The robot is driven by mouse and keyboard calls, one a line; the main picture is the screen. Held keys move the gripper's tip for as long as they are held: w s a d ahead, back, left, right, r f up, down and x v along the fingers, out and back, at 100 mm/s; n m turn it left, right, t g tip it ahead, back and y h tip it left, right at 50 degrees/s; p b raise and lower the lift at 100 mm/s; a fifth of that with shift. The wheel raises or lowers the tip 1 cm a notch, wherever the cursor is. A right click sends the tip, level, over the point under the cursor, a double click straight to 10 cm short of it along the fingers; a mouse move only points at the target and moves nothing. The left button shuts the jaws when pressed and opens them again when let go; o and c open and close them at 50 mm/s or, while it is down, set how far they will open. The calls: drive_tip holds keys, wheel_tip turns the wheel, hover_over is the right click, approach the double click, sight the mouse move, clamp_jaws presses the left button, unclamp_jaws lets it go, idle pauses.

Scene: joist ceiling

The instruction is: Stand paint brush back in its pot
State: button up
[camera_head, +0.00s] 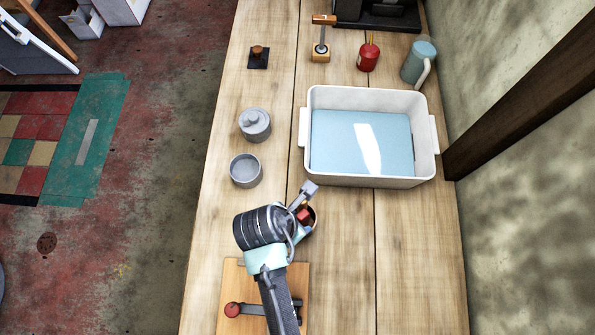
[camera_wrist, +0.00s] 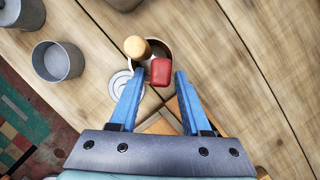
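My gripper (camera_wrist: 159,74) is open, its two blue fingers pointing at a small round pot (camera_wrist: 166,47) on the bench. A red block-like end (camera_wrist: 160,71) shows between the fingertips, with a slim gap on each side. A tan rounded handle end (camera_wrist: 137,47) rises at the pot's left rim. I cannot tell which of these ends is the paint brush; no bristles show. In the head view my gripper (camera_head: 305,198) hides most of the pot (camera_head: 311,219), and a red part (camera_head: 303,215) shows beside it.
A grey open pot (camera_head: 246,171) and a lidded pot (camera_head: 255,125) stand left of the white tub (camera_head: 368,182). A wooden board (camera_head: 232,275) with a red-knobbed tool (camera_head: 233,309) lies near my arm. The bench at right front is clear; a wall bounds it.

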drive_tip(key=shift+w+a, duration=0.1)
drive_tip(key=shift+a, duration=0.15)
drive_tip(key=shift+d, duration=0.1)
